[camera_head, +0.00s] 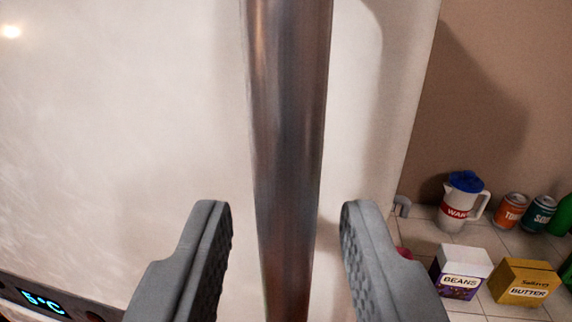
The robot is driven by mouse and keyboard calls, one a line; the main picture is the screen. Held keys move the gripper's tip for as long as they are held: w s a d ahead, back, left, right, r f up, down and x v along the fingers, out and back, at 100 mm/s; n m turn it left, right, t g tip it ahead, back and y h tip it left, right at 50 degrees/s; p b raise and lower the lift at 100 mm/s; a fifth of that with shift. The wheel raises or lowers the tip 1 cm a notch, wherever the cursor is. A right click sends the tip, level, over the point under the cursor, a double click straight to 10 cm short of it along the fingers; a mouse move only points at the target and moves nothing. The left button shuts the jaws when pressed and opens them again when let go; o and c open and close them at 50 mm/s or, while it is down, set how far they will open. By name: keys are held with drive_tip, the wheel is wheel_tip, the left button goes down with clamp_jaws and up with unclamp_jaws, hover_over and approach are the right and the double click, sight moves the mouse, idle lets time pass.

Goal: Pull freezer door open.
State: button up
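A vertical metal bar handle (288,120) runs from the top of the view to the bottom, in front of a pale door (130,130). The door fills the left and middle, and its right edge shows beside the brown wall. My gripper (286,215) is open, with one grey finger on each side of the handle. Gaps show between both fingers and the bar, so neither finger appears to touch it. How deep the bar sits between the fingers is hard to tell. A display (43,301) with blue digits is at the lower left.
On a tiled surface at the right stand a white jug with a blue lid (464,202), an orange can (511,211), a teal can (539,214), a beans box (461,272) and a yellow butter box (524,282). A green object (564,216) is at the right edge.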

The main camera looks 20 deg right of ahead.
drive_tip(key=shift+x, duration=0.85)
clamp_jaws()
drive_tip(key=shift+s+a, duration=0.1)
